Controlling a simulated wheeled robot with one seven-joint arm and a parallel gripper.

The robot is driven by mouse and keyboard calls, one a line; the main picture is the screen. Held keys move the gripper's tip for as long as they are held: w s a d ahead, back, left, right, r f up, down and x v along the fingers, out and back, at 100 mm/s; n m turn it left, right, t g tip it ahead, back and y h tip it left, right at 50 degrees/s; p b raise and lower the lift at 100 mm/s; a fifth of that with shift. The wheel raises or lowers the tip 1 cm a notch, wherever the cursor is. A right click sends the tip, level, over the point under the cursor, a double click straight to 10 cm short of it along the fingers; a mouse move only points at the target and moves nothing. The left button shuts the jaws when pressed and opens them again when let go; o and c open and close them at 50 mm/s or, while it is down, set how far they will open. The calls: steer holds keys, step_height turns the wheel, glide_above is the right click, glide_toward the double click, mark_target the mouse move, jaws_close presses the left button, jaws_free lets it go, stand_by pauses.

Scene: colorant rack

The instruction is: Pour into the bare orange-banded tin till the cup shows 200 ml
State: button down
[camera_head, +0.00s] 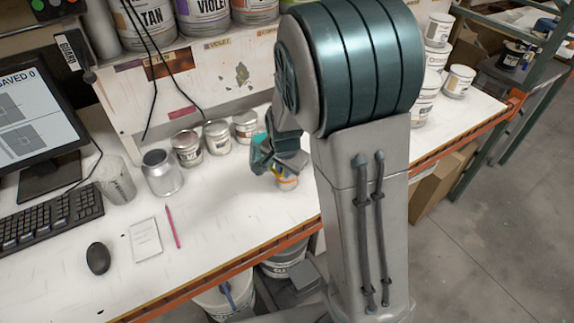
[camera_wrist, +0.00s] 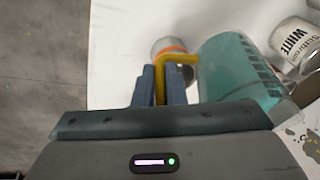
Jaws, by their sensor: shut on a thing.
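My gripper (camera_wrist: 160,83) is shut on the yellow handle (camera_wrist: 183,58) of a teal see-through cup (camera_wrist: 238,66) with dark marks on its side. In the head view my gripper (camera_head: 276,160) is over the table, and only a little of the teal cup shows. The orange-banded tin (camera_wrist: 166,44) stands on the table just beyond the handle in the wrist view. It also shows below my gripper in the head view (camera_head: 287,184). The tin is partly hidden by the handle and fingers. The liquid level and any pouring stream cannot be made out.
Several small white tins (camera_head: 217,137) stand behind, one labelled WHITE (camera_wrist: 295,42). An open metal can (camera_head: 162,173) and a grey marked beaker (camera_head: 115,180) stand left, near a keyboard (camera_head: 45,220), mouse (camera_head: 98,258), notepad (camera_head: 145,239) and pink pen (camera_head: 173,227).

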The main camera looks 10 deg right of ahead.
mark_target(282, 176)
steer(key=shift+a+f+y, duration=0.2)
steer(key=shift+f+y, duration=0.65)
steer(key=shift+y, duration=0.05)
steer(key=shift+a+f+y, duration=0.15)
steer(key=shift+f+y, duration=0.7)
steer(key=shift+y, duration=0.05)
stand_by(2.5)
steer(key=shift+a+f+y+b, duration=0.1)
steer(key=shift+f+y+b, duration=0.65)
steer(key=shift+b, duration=0.9)
stand_by(2.1)
